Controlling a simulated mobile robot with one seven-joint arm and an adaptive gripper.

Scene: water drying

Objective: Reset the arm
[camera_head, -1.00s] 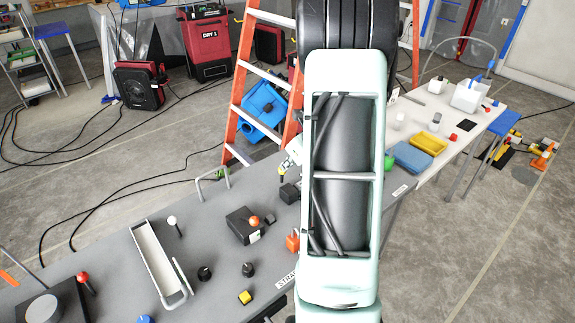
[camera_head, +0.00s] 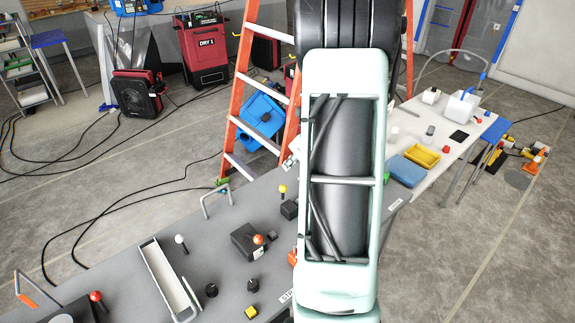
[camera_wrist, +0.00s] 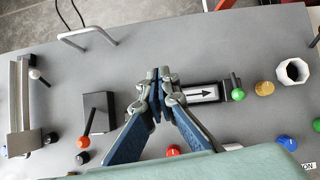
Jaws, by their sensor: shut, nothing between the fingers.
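My gripper (camera_wrist: 159,76) is shut and empty in the wrist view, with its fingertips together above the grey panel table (camera_wrist: 215,55). A black box with an orange-knobbed lever (camera_wrist: 98,115) is left of the fingers. A block with a white arrow plate (camera_wrist: 202,93) and a green-knobbed lever (camera_wrist: 238,93) are to their right. In the head view my pale green arm stands across the middle and hides part of the table. My fingers cannot be made out there. The orange-knobbed lever (camera_head: 258,239) shows left of the arm.
On the table are a metal handle (camera_head: 216,200), a long tray (camera_head: 168,280), a yellow knob (camera_head: 251,312) and a red knob (camera_head: 96,296). A white table with a blue tray (camera_head: 406,171) is at right. An orange ladder (camera_head: 238,105) stands behind. Open floor lies at lower right.

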